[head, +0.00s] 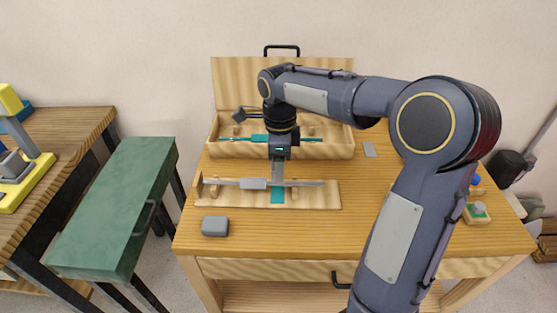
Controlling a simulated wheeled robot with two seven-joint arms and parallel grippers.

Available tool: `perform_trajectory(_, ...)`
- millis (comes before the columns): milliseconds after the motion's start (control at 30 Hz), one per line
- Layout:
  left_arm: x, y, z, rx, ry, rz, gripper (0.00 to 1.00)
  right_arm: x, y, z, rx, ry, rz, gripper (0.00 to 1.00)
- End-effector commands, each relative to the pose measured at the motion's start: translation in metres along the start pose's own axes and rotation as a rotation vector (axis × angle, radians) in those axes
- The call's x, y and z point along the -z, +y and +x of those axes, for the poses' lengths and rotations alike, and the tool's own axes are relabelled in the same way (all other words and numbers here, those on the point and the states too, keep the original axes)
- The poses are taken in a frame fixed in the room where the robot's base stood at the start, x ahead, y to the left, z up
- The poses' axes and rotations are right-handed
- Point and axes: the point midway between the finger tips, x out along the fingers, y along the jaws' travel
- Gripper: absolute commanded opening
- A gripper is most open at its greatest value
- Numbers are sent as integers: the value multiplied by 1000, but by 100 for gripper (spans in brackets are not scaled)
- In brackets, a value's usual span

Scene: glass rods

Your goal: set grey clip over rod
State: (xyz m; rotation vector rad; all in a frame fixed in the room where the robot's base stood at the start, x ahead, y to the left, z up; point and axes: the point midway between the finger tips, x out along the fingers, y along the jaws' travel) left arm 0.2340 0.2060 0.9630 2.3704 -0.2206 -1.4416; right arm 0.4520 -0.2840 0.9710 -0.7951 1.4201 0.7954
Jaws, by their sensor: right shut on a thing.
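A thin glass rod (225,182) lies lengthwise along a wooden board (325,203) on the table. A small grey block (253,184) sits on the rod, left of the gripper. I cannot tell whether this piece touches the rod. My left gripper is not in view.
An open wooden case (344,151) with a teal rod (228,139) stands behind the board. A green bench (120,200) stands left of the table.

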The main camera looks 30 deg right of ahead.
Motion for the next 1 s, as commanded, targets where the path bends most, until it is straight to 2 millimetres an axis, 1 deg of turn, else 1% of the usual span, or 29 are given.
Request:
perform_trajectory(33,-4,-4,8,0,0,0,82,0,0,10,0,0,0,34)
perform_trajectory(233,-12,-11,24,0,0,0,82,0,0,30,-1,0,0,34)
perform_trajectory(533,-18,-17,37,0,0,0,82,0,0,57,-1,1,-1,34)
perform_trajectory(700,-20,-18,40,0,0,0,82,0,0,65,1,0,0,34)
perform_trajectory(1000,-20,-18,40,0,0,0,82,0,0,65,0,0,0,34)
